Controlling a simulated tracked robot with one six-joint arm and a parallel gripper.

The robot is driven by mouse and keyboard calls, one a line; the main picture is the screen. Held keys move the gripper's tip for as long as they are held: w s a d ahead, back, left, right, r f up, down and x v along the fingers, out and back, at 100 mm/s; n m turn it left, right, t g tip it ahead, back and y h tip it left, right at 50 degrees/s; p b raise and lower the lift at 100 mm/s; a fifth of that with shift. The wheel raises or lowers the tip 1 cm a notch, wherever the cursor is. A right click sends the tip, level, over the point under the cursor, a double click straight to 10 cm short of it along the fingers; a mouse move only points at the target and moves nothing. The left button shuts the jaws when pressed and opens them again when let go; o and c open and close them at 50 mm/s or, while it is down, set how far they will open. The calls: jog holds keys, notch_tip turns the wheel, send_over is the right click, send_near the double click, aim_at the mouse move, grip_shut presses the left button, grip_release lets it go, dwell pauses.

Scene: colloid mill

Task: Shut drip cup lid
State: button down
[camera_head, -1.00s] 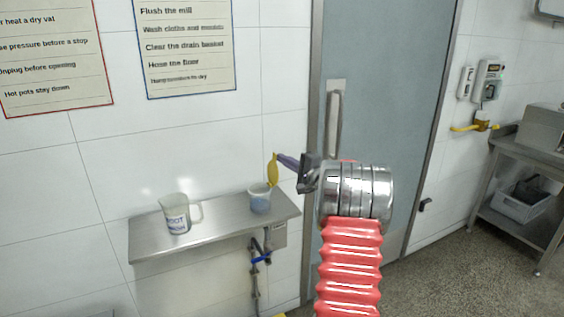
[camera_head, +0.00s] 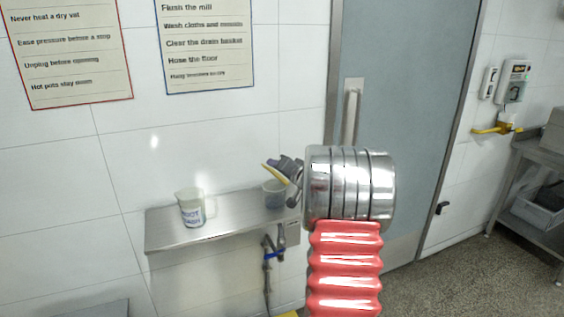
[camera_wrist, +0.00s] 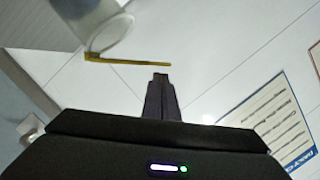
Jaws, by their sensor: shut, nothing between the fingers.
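The drip cup (camera_head: 273,195) is a small translucent cup at the right end of the steel shelf. Its yellow lid (camera_head: 268,174) is tilted over the cup, raised from the rim. In the wrist view the cup (camera_wrist: 85,18) is at the top left, and the lid (camera_wrist: 130,62) shows as a thin yellow strip, edge-on. My gripper (camera_head: 284,163) is shut and empty, close beside the lid's upper face. In the wrist view its fingertips (camera_wrist: 160,77) lie just below the strip's right end; I cannot tell whether they touch it.
The steel shelf (camera_head: 235,215) carries a white jug with printed letters (camera_head: 190,207) at its left. A tap with a blue handle (camera_head: 272,252) hangs below the shelf. A grey door (camera_head: 410,100) stands to the right. The shelf between jug and cup is clear.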

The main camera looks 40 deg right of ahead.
jog(key=w+a+f+n, duration=0.2)
jog(key=a+f+n, duration=0.1)
jog(key=a+f, duration=0.2)
jog(key=shift+f+g+h, duration=0.3)
jog(key=shift+f+g, duration=0.1)
jog(key=shift+f, duration=1)
jog(key=shift+a+f, duration=0.1)
jog(key=shift+f, duration=0.05)
jog(key=s+a+r, duration=0.3)
jog(key=s+r, duration=0.4)
jog(key=s, duration=0.2)
jog(key=shift+a, duration=0.25)
dwell(0.6)
